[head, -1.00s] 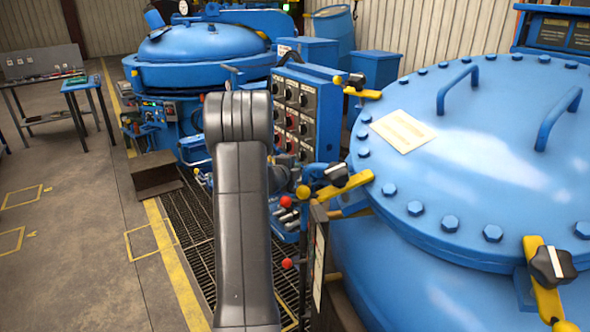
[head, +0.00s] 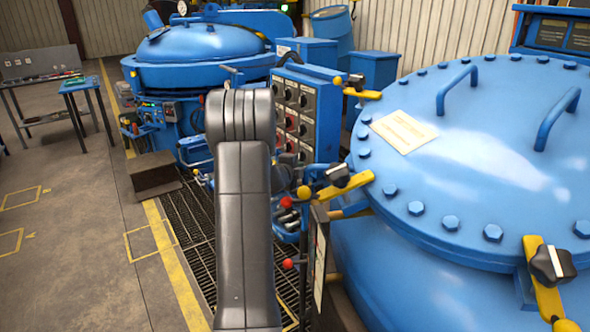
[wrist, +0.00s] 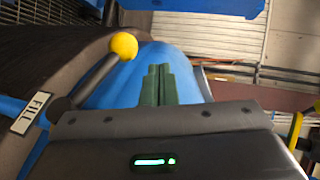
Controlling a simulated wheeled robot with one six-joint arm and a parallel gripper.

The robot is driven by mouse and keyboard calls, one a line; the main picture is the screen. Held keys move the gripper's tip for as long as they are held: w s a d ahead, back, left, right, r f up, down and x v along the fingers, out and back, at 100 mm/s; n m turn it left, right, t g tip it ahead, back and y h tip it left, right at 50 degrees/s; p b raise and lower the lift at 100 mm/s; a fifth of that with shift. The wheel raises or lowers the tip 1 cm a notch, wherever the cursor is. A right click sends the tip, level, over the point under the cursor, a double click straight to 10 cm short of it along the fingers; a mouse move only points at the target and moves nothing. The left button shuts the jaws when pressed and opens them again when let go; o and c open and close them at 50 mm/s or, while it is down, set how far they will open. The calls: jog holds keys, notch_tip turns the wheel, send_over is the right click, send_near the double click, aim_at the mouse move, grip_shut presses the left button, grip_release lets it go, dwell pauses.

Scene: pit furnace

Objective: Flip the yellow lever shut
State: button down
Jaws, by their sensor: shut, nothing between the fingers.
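The yellow lever shows in the wrist view as a dark rod with a yellow ball end (wrist: 123,46). It slants up and right from a dark pivot beside a white plate marked FILL (wrist: 35,112). My gripper (wrist: 158,70) is at the middle of that view, its dark green fingers shut together and empty. The ball is to the left of and above the fingertips in the picture, apart from them by a small gap. In the head view my arm hides the gripper, and I cannot make out the lever for certain.
A large blue lidded vessel (head: 480,150) with yellow clamps (head: 345,185) fills the right. A control panel (head: 305,110) stands behind my arm, with red-ball levers (head: 287,202) below it. Open floor lies at the left, beyond the grating (head: 185,220).

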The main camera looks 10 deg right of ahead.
jog(key=s+a+r, duration=0.4)
jog(key=s+r, duration=0.1)
jog(key=r, duration=0.4)
jog(key=shift+s+a+r+p, duration=0.15)
jog(key=shift+s+a+p, duration=0.05)
jog(key=shift+a+p, duration=0.15)
jog(key=shift+w+d, duration=0.1)
